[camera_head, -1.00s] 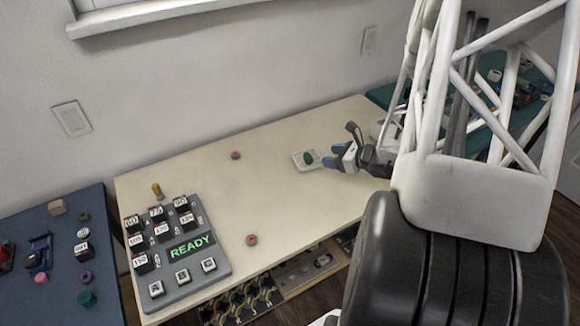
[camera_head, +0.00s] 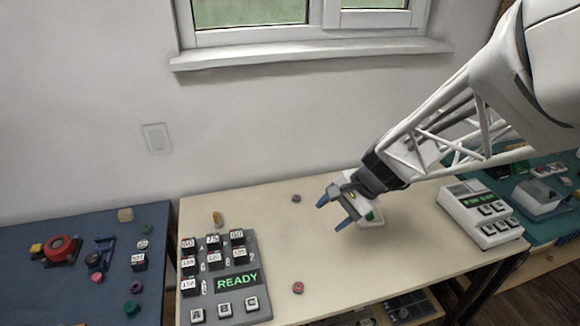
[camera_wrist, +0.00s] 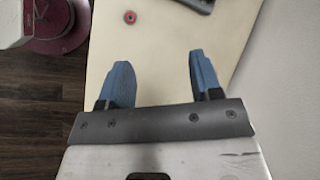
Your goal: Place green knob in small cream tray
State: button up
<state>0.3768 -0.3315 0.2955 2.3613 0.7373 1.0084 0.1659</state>
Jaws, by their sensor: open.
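The green knob (camera_head: 371,216) shows beside and partly behind my gripper in the head view. It appears to lie in the small cream tray (camera_head: 377,223), which is mostly hidden by my gripper. My gripper (camera_head: 333,216) is open and empty above the cream table, with its blue fingertips apart and pointing left. In the wrist view, my gripper (camera_wrist: 158,80) also shows open, with nothing between its fingers.
A grey panel reading READY (camera_head: 236,282) stands at the table's left. A white device (camera_head: 480,213) stands at the right end. Red-pink rings (camera_head: 298,287) and (camera_head: 296,198) lie on the table. A blue table (camera_head: 70,290) at the left holds several parts. The table's middle is mostly clear.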

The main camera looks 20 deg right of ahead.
jog(key=s+a+r+n+h, duration=0.5)
jog(key=s+r+n, duration=0.4)
jog(key=s+n, duration=0.2)
jog(key=shift+s+r+h, duration=0.25)
jog(key=shift+s+h, duration=0.3)
jog(key=shift+h, duration=0.35)
jog(key=shift+a, duration=0.1)
dwell(0.3)
